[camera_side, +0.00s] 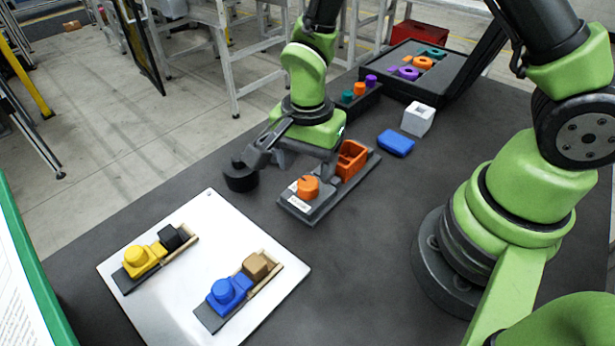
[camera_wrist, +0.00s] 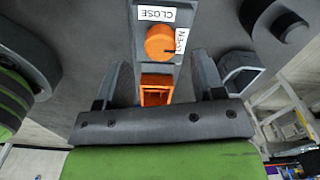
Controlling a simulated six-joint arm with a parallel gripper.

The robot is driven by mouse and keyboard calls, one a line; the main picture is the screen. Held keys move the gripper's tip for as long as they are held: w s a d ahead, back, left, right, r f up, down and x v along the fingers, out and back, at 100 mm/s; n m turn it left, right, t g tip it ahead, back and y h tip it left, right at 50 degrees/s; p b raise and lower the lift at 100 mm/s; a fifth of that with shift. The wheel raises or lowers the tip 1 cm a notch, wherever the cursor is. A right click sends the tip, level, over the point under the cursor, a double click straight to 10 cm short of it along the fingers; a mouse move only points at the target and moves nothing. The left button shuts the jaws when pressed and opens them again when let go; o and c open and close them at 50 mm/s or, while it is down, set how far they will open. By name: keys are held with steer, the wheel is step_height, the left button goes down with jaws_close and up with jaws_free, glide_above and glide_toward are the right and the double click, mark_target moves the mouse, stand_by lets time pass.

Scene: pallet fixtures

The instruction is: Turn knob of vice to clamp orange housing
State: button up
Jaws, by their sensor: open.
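The grey vice (camera_side: 322,205) lies on the dark table. Its round orange knob (camera_side: 308,187) is at the near end, beside white labels. In the wrist view the knob (camera_wrist: 159,43) has a dark mark pointing right towards the side label; a CLOSE label (camera_wrist: 155,14) is above it. The orange housing (camera_side: 352,160), an open box, sits at the vice's far end; it also shows in the wrist view (camera_wrist: 156,90). My gripper (camera_wrist: 161,62) is open and empty above the vice. Its fingers are spread either side of the housing, short of the knob in the wrist view.
A black cylinder (camera_side: 240,177) stands left of the vice. A white board (camera_side: 200,275) in front holds a yellow fixture (camera_side: 141,259) and a blue one (camera_side: 229,291). A blue block (camera_side: 396,143), white block (camera_side: 418,119) and parts tray (camera_side: 400,85) are behind.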

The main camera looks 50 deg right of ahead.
mark_target(307, 182)
steer(key=shift+f, duration=2)
steer(key=c, duration=0.9)
steer(key=shift+c, duration=0.2)
